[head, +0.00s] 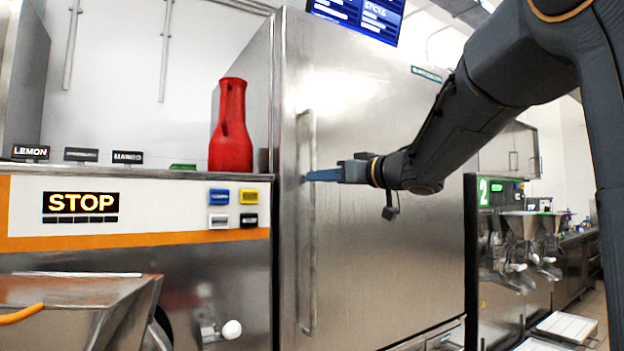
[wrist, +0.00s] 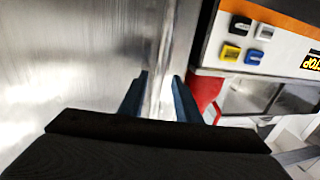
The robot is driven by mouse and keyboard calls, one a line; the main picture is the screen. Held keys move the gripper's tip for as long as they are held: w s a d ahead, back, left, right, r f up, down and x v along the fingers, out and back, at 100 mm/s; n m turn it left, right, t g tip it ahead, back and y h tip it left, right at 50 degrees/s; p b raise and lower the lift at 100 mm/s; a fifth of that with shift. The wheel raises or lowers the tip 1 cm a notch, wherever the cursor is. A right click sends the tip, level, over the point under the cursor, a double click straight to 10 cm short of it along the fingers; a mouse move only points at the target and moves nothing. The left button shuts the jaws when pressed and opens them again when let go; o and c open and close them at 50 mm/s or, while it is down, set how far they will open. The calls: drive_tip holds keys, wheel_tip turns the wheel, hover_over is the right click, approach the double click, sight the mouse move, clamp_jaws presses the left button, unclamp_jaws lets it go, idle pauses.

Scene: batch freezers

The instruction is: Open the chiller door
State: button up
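The chiller door (head: 400,130) is a tall brushed-steel panel and looks shut. Its long vertical bar handle (head: 307,260) runs along the door's left side. My gripper (head: 310,175) reaches in from the right, with its blue fingers at the upper-middle part of the handle. In the wrist view the two blue fingers of my gripper (wrist: 158,98) stand apart. A bright steel strip, which looks like the handle (wrist: 163,70), runs between them. I see no clear contact of both fingers with it. The door surface also shows in the wrist view (wrist: 70,60).
Left of the chiller is a machine (head: 150,210) with a STOP display and coloured buttons. A red jug (head: 231,130) stands on top, close to the door's handle side. Another machine marked 2 (head: 500,230) stands to the right.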

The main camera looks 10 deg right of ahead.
drive_tip(key=shift+x, duration=2.15)
drive_tip(key=shift+s, duration=0.1)
drive_tip(key=shift+c, duration=0.3)
